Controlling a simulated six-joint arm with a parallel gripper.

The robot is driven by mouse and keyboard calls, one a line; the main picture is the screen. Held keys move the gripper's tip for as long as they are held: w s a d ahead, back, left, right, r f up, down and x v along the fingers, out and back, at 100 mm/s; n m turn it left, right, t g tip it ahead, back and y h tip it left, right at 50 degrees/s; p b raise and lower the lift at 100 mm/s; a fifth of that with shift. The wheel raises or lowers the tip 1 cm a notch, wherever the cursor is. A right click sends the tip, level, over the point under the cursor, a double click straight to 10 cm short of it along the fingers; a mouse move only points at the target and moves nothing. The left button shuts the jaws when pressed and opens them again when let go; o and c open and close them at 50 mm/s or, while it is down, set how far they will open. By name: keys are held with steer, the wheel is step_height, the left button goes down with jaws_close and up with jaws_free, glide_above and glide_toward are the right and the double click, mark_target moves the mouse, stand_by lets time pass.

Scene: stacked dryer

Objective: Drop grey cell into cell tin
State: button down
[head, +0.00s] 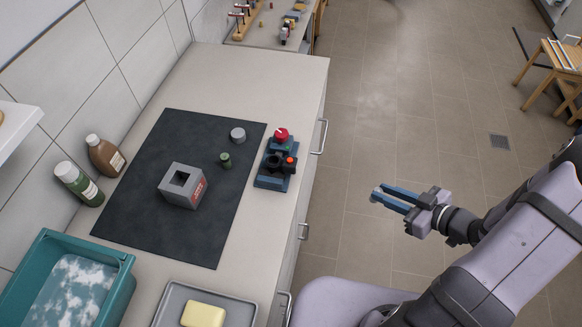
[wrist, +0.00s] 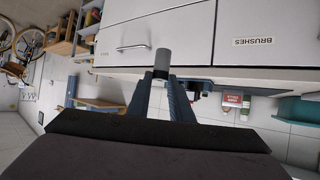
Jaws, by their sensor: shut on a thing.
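The grey cell (wrist: 161,60) is a small plain grey cylinder at the tips of my gripper (wrist: 163,82), whose blue fingers are shut on it. In the head view my gripper (head: 380,194) is out over the floor, right of the counter and apart from it. Only a bit of the cell shows there. The cell tin, seemingly the grey block with a dark square opening on top and a red label (head: 181,192), stands on the dark mat.
A short grey cylinder (head: 238,135) and a green cylinder (head: 225,160) stand on the dark mat (head: 140,210). A blue device with a red knob (head: 272,181) is near the counter's right edge. Bottles (head: 105,155), a teal tub (head: 120,285) and a soap tray (head: 240,312) surround the mat.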

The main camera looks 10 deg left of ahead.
steer(key=s+a+r+n+g+p, duration=0.35)
steer(key=s+a+n+g, duration=0.2)
steer(key=a, duration=0.85)
steer(key=s+a+r+n+g+p, duration=0.2)
steer(key=s+a+r+n+g, duration=0.3)
steer(key=a, duration=0.9)
steer(key=s+a+r+n+g+p, duration=0.35)
steer(key=s+a, duration=0.35)
steer(key=a, duration=0.8)
step_height(320, 180, up, 4)
steer(key=m+t+y, duration=0.2)
steer(key=m+t, duration=0.3)
glide_above(183, 169)
steer(key=s+d, duration=0.3)
steer(key=shift+w+a, duration=0.15)
steer(key=shift+w, duration=0.1)
steer(key=shift+b, duration=0.3)
steer(key=shift+f, duration=0.1)
step_height(183, 169, down, 6)
steer(key=b, duration=0.7)
steer(key=shift+f+b, duration=0.75)
steer(key=shift+f, duration=0.35)
